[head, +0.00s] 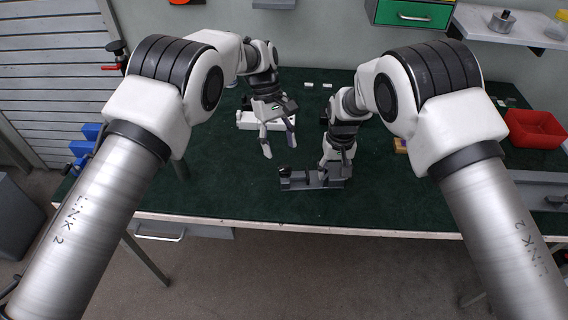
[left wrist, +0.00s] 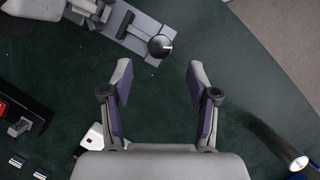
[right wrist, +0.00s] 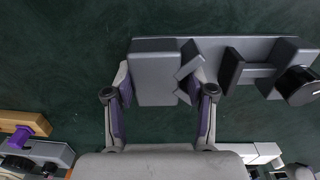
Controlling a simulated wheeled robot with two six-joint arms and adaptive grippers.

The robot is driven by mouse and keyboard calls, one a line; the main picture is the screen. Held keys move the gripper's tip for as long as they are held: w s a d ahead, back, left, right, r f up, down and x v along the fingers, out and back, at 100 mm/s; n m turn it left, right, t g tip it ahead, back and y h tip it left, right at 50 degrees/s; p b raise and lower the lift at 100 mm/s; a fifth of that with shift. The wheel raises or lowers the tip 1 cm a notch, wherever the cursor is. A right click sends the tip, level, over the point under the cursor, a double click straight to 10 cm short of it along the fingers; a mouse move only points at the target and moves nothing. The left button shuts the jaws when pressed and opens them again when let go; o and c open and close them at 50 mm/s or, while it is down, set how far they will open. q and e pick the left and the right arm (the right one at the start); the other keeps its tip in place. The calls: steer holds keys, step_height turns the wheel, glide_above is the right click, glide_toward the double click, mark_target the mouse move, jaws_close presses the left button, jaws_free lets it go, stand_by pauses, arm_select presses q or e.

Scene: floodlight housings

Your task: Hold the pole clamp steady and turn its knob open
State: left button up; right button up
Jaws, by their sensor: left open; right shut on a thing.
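The grey pole clamp (head: 313,185) lies on the dark green bench top near its front edge. Its round black knob (head: 284,173) is at its left end; the knob also shows in the left wrist view (left wrist: 160,46) and at the right edge of the right wrist view (right wrist: 300,85). My right gripper (right wrist: 167,85) is shut on the clamp's plain grey block (right wrist: 155,75), with one finger on each side. My left gripper (head: 279,147) is open and empty, behind and above the knob. In the left wrist view its fingers (left wrist: 160,85) are apart from the knob.
A white box (head: 262,120) lies behind my left gripper. A yellow-brown piece (head: 401,146) sits right of my right gripper. A red bin (head: 535,128) stands at the far right. The green surface left of the clamp is free.

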mark_target(285, 168)
arm_select(q)
steer(key=x, duration=0.6)
steer(key=shift+f, duration=0.1)
jaws_close()
steer(key=shift+s+n, duration=0.1)
steer(key=shift+n, duration=0.2)
steer(key=n, duration=0.2)
steer(key=n+t+h, duration=0.1)
steer(key=n, duration=0.2)
steer(key=shift+s+t+h, duration=0.1)
steer(key=shift+t+h, duration=0.2)
steer(key=n+t, duration=0.1)
steer(key=n, duration=0.2)
steer(key=n+t, duration=0.1)
steer(key=n, duration=0.2)
steer(key=shift+s+n+t, duration=0.1)
steer(key=shift+n+t, duration=0.2)
steer(key=shift+n, duration=0.1)
